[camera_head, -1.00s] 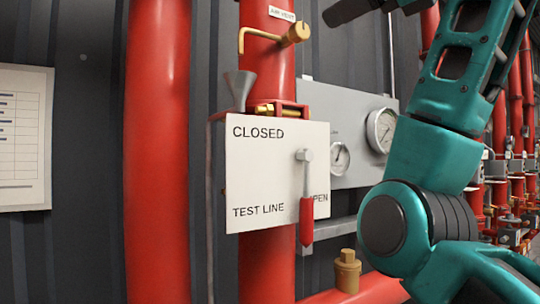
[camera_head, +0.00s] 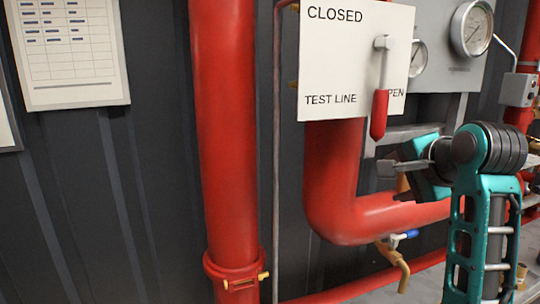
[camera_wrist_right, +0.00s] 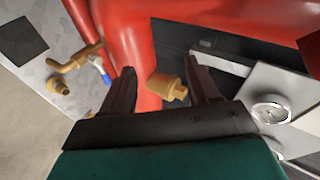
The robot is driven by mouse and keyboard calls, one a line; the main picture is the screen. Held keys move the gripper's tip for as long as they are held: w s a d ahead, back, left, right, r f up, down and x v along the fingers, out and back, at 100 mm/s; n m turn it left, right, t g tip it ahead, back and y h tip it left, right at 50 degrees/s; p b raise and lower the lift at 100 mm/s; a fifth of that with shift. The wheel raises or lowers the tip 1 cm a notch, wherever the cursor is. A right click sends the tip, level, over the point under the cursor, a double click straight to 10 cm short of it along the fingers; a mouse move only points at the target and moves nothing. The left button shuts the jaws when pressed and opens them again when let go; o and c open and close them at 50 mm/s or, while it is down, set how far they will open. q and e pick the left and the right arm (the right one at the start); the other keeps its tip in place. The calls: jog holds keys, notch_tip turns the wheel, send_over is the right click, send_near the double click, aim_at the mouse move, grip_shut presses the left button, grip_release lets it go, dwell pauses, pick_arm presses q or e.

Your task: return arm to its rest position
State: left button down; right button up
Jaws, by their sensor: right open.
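My right arm (camera_head: 485,225), teal and black, stands at the right of the head view. My right gripper (camera_head: 390,168) points left, just below the test line sign (camera_head: 340,60). In the right wrist view the gripper (camera_wrist_right: 160,78) has its two dark fingers spread apart with nothing held. A brass fitting (camera_wrist_right: 166,86) shows in the gap between them, beyond the fingers; contact cannot be told. The lever with the red handle (camera_head: 379,115) hangs downward on the sign, apart from the gripper. My left gripper is not in view.
A thick red pipe (camera_head: 225,140) runs down the wall, and a red elbow pipe (camera_head: 345,215) bends close to the gripper. Gauges (camera_head: 472,28) sit on a grey panel above. A brass tap (camera_head: 394,262) is below.

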jog(key=s+f+n+g+h, duration=0.15)
jog(key=s+f+n, duration=0.3)
jog(key=f, duration=0.65)
jog(key=s+f+n+g+y, duration=0.1)
jog(key=s+f+n+g, duration=0.15)
jog(key=s+f, duration=0.55)
jog(key=s+a+f+n+g, duration=0.15)
jog(key=s+f+n, duration=0.25)
jog(key=s+f, duration=0.4)
jog(key=s+a+f+n+g, duration=0.15)
jog(key=s+f+n, duration=0.4)
jog(key=s, duration=0.55)
pick_arm(q)
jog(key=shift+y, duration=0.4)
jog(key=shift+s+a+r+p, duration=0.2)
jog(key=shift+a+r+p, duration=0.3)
jog(key=shift+p, duration=0.55)
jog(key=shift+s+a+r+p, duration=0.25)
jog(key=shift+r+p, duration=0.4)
jog(key=shift+p, duration=0.45)
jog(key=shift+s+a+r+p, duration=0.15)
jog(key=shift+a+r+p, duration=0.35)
jog(key=shift+p, duration=0.55)
pick_arm(e)
jog(key=w+a+f+t+y, duration=0.1)
jog(key=w+a+f+t, duration=0.1)
jog(key=w+t, duration=0.4)
jog(key=shift+x, duration=0.8)
